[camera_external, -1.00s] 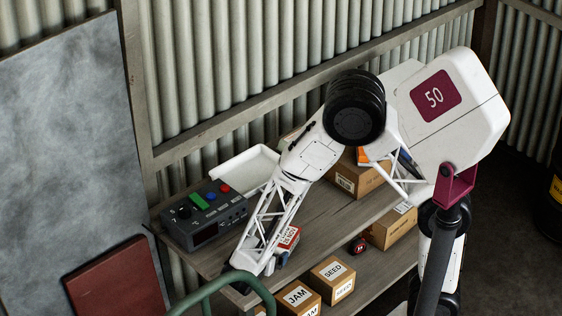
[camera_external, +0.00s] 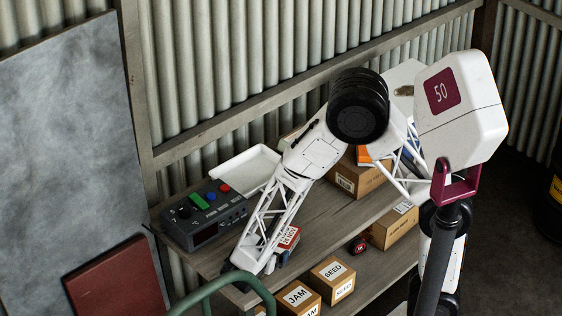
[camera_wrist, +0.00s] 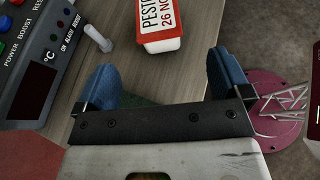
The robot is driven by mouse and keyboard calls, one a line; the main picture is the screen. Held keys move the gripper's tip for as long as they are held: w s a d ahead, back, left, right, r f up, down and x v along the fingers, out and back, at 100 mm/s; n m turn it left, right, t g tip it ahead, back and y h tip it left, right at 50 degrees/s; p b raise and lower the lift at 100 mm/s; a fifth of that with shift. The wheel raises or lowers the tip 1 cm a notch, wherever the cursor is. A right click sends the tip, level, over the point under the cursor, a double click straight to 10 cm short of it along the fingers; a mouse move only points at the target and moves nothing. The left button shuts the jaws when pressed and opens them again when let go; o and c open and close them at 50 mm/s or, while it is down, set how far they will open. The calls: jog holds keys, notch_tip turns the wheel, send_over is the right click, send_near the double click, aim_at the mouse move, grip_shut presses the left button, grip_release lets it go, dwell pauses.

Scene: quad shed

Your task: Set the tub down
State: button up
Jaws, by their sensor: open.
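The tub (camera_wrist: 160,20), red and white with a "PESTO 26 NOV" label, is at the top of the wrist view, cut off by the frame edge. It rests on the wooden shelf top and also shows in the external view (camera_external: 289,237), partly behind my arm. My gripper (camera_wrist: 164,68) has its two blue fingers spread wide with nothing between them. The tub lies just beyond the fingertips, apart from them. In the external view the fingers are mostly hidden by my wrist.
A grey control box (camera_external: 203,216) with coloured buttons stands left of my arm, a white tray (camera_external: 248,168) behind it. Cardboard boxes (camera_external: 332,278) sit on the lower shelf and others behind (camera_external: 359,178). A green rail (camera_external: 215,288) curves in front.

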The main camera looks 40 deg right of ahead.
jog(key=s+d+r+m+g+y, duration=0.2)
jog(key=s+d+r+m+g, duration=0.1)
jog(key=d+r+m, duration=0.35)
jog(key=s+d+r+m+g+y, duration=0.3)
jog(key=s+d+r+m, duration=0.15)
jog(key=d+r, duration=0.2)
jog(key=s+d+r+m+t+y, duration=0.3)
jog(key=s+d+r+m+y, duration=0.2)
jog(key=s+r+m, duration=0.6)
notch_tip(320, 180, up, 2)
jog(key=shift+r+t+y, duration=0.1)
jog(key=shift+t+y, duration=0.2)
jog(key=shift+y, duration=0.9)
